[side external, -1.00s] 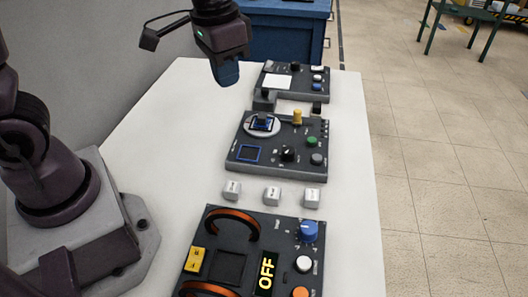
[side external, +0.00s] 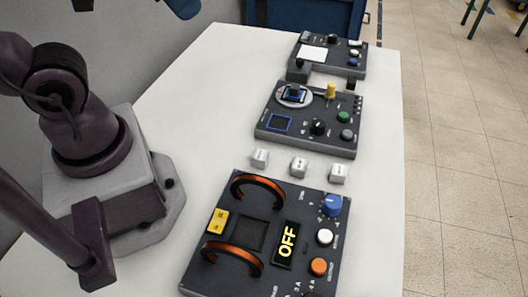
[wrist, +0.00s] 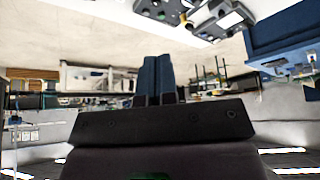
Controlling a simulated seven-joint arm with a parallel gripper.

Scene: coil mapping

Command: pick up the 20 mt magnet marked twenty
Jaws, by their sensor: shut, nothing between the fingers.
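Three small white blocks stand in a row on the white table in the side view: a left one (side external: 260,158), a middle one (side external: 299,166) and a right one (side external: 338,173). Their dark markings are too small to read, so I cannot tell which is marked twenty. My gripper (side external: 184,9) shows only its blue fingertips at the top edge of the side view, high and far from the blocks. In the wrist view my gripper (wrist: 158,75) has its blue fingers together, with nothing between them. No block can be made out in the wrist view.
The near panel (side external: 194,272) carries two orange coils, a blue knob and an OFF display (side external: 287,241). A middle panel (side external: 300,137) and a far panel (side external: 345,68) stand behind the blocks. The table's left part (side external: 205,125) is clear.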

